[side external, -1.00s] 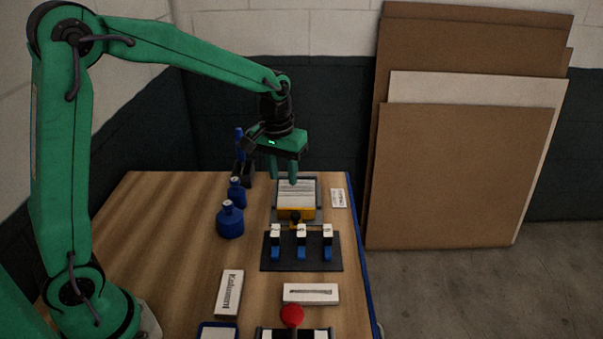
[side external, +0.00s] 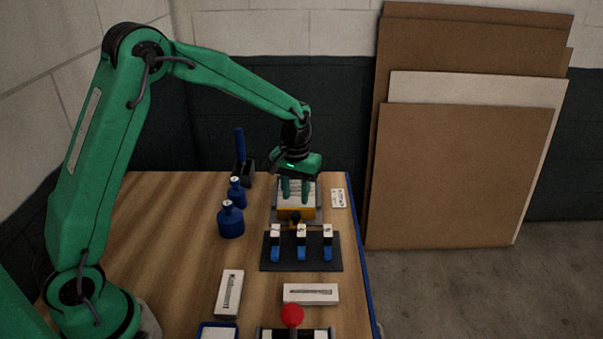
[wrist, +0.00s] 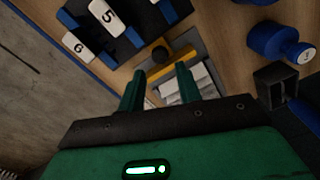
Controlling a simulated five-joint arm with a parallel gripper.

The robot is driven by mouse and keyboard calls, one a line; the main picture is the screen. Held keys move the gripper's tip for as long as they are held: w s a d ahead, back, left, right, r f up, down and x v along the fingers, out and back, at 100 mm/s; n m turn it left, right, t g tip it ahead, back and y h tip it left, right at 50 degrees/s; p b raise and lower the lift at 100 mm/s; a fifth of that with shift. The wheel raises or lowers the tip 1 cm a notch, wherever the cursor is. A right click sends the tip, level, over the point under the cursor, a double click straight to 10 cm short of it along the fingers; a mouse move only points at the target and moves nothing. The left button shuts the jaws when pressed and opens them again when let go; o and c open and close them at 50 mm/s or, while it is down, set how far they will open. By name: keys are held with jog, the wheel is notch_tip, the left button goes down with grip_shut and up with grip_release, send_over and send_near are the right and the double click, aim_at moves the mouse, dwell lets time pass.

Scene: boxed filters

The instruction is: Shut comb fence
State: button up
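A yellow bar (side external: 296,213), which looks like the comb fence, stands at the front of a grey tray (side external: 318,219) of upright white filters. A black knob (side external: 295,218) sits in front of it. In the wrist view the yellow bar (wrist: 182,58) and knob (wrist: 160,54) lie just beyond my fingertips. My gripper (side external: 295,198) is low over the filters, pointing down behind the yellow bar. In the wrist view its two fingers (wrist: 159,80) are apart with nothing held between them. The fingers hide part of the filters (wrist: 200,83). I cannot tell whether they touch anything.
A dark stand with several blue clips and white tags (side external: 301,240) is in front of the tray. Blue bottles (side external: 230,220) and a dark holder (side external: 243,174) stand left. A red knob (side external: 292,315) is at the near edge. Table left of the bottles is clear.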

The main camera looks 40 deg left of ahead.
aim_at(296, 214)
jog(key=shift+f, duration=2.95)
